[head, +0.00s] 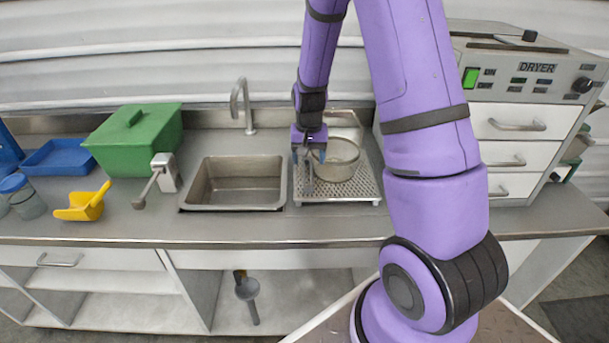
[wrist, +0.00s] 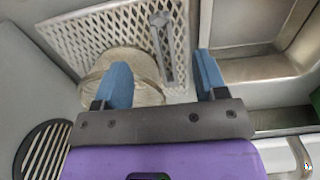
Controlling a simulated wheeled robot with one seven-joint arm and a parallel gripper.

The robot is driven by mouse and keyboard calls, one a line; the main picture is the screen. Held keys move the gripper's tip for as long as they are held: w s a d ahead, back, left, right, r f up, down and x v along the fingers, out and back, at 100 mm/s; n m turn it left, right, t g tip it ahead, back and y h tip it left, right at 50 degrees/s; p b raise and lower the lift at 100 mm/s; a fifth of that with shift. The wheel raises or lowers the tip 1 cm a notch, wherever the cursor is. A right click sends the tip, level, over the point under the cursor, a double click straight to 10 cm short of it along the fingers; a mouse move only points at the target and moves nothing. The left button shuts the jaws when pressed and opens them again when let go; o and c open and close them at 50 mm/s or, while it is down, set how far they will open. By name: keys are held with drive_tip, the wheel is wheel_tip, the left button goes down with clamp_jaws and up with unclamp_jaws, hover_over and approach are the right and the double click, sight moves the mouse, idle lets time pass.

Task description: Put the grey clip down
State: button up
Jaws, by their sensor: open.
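My gripper (head: 308,152) is open above the perforated draining rack (head: 352,196), just right of the sink. In the wrist view its two blue fingers (wrist: 163,76) are wide apart with nothing gripped. The grey clip (wrist: 162,42), a slim bar with a wider end, appears to lie on the rack. Its near end shows between the fingertips in the picture, apart from both. In the head view the clip (head: 308,181) shows just below the gripper. A round metal sieve or pot (head: 338,162) stands on the rack, right of the clip; the left finger partly covers it in the wrist view.
The sink (head: 234,184) with its tap (head: 242,105) is left of the rack. A green bin (head: 135,138), yellow scoop (head: 84,203) and blue tray (head: 62,157) stand farther left. The dryer (head: 530,75) is at right. The counter's front strip is clear.

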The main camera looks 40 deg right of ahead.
hover_over(308, 191)
drive_tip(key=f, duration=0.6)
drive_tip(key=shift+w+d+f, duration=0.1)
drive_tip(key=shift+w+d, duration=0.05)
drive_tip(key=shift+d, duration=0.05)
drive_tip(key=shift+w+d+f, duration=0.1)
drive_tip(key=shift+w+f, duration=0.05)
drive_tip(key=shift+f, duration=1.15)
drive_tip(key=shift+w+d+f, duration=0.1)
drive_tip(key=shift+f, duration=1.2)
drive_tip(key=c, duration=1.1)
drive_tip(key=shift+r, duration=0.1)
